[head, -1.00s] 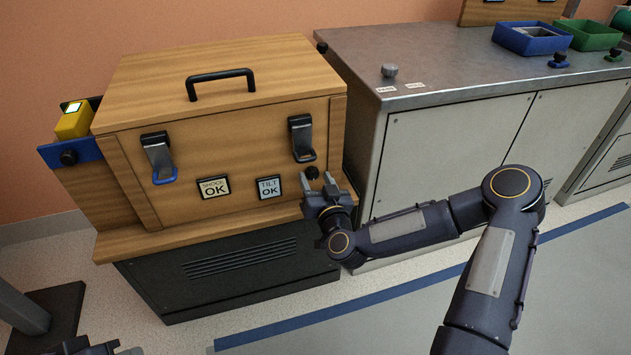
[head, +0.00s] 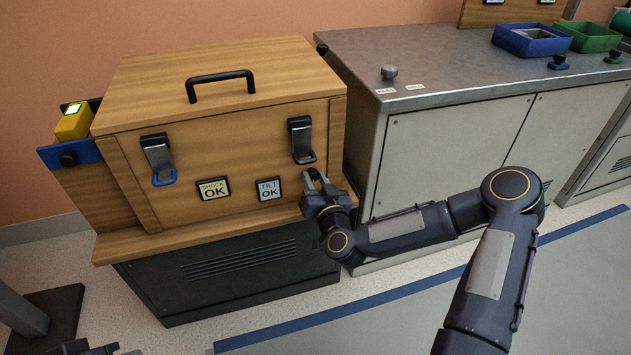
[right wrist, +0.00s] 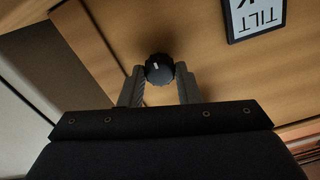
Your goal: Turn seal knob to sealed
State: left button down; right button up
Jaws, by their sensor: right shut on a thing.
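The black ribbed seal knob (right wrist: 160,71) is on the front of the wooden crate (head: 235,120), at the lower right. In the right wrist view it sits between my two fingertips and carries a short white mark near its middle. My right gripper (head: 317,180) is shut on the knob, with a finger on each side in the right wrist view (right wrist: 160,82). In the head view the gripper mostly hides the knob. My left gripper (head: 90,347) only partly shows at the bottom left edge; its jaws cannot be made out.
The crate front has two latches (head: 159,160) (head: 302,140), a "SHOCK OK" label (head: 213,188) and a "TILT OK" label (head: 269,189). A yellow device (head: 73,122) sits in a holder at its left. A metal bench (head: 450,65) with a grey knob (head: 389,73) stands right.

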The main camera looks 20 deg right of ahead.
jog(key=m+b, duration=0.1)
jog(key=m, duration=0.3)
jog(key=shift+f, duration=0.1)
jog(key=m+b, duration=0.2)
jog(key=m, duration=0.3)
jog(key=shift+d, duration=0.1)
jog(key=m+b, duration=0.1)
jog(key=m, duration=0.3)
jog(key=shift+f+b, duration=0.1)
jog(key=shift+b, duration=0.3)
jog(key=shift+m+b, duration=0.65)
jog(key=shift+m, duration=1.55)
jog(key=o, duration=1)
jog(key=shift+s, duration=0.1)
